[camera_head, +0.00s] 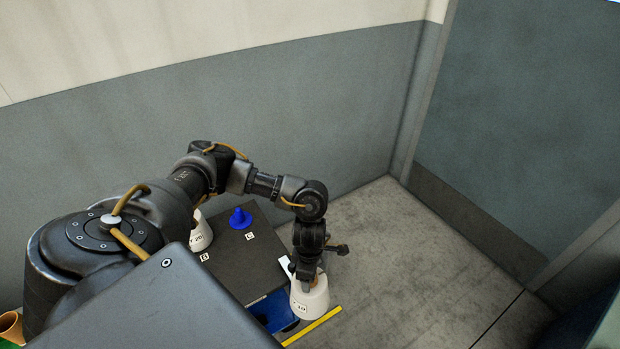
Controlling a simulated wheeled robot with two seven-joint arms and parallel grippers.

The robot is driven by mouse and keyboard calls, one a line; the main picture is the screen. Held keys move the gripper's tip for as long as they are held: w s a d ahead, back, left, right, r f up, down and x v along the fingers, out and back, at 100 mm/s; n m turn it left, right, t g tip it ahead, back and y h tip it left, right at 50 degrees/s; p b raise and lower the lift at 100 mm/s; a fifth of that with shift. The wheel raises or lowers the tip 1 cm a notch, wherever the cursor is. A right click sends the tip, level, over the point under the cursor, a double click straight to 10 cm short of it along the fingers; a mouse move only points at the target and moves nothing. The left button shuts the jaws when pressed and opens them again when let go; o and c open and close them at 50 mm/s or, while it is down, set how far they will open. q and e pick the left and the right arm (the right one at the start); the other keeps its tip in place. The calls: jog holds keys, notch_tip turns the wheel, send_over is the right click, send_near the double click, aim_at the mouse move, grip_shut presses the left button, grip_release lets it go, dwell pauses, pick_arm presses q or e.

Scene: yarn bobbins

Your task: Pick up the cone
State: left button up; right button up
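A white cone-shaped bobbin (309,300) with a dark printed label is at the lower middle, overlapping the right edge of a blue patch. My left gripper (307,279) points down onto its narrow top. The fingers are small and dark there, and I cannot tell whether they are closed on the cone or whether it is lifted. A second white cone (200,236) is farther left, partly hidden by my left arm. A small blue cone (240,218) stands near the back of the dark table. My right gripper is not in view.
An orange-brown cone (11,326) shows at the lower left. A grey wall stands behind; concrete floor (420,260) is clear on the right.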

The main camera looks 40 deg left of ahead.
pick_arm(q)
jog(key=shift+c, duration=0.5)
jog(key=c, duration=0.7)
grip_shut()
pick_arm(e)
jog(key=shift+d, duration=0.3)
pick_arm(q)
jog(key=shift+r, duration=0.15)
notch_tip(320, 180, up, 10)
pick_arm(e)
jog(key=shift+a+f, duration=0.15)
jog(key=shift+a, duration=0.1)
